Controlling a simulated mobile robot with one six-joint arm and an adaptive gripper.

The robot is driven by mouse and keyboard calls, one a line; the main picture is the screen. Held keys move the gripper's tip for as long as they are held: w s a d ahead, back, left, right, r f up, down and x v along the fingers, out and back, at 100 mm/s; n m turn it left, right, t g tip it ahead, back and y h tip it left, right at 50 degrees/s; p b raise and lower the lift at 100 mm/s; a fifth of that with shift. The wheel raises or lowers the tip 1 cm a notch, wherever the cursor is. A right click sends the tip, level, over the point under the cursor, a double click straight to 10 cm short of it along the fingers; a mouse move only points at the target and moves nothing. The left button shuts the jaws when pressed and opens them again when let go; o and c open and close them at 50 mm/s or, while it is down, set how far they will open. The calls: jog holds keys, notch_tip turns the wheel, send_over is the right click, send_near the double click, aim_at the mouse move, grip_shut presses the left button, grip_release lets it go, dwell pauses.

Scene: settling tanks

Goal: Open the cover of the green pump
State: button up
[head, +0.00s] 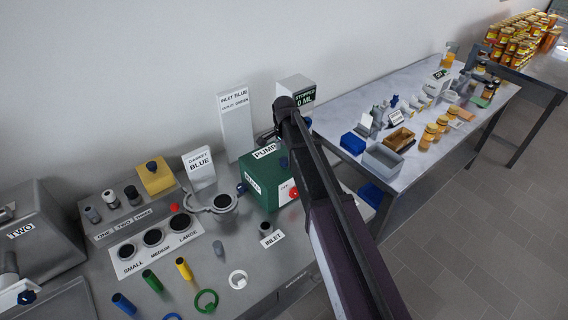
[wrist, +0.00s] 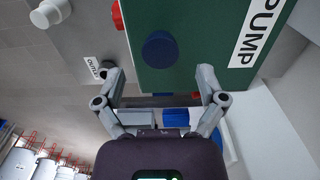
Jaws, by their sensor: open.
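The green pump (head: 258,192) stands on the grey bench in the middle of the head view, with a white PUMP label at its top edge. Its cover looks closed. In the wrist view the pump (wrist: 205,65) fills the upper middle, with a round dark blue knob (wrist: 160,50) on its face. My gripper (wrist: 160,84) is open and empty, its fingers spread below the knob and apart from it in that picture. In the head view my arm crosses the pump's right side and hides part of it; the fingertips are hard to make out there.
A second table (head: 420,80) with bins and jars is at right.

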aim_at(284, 160)
jog(key=shift+f+b, duration=1.35)
jog(key=shift+f, duration=0.3)
grip_shut()
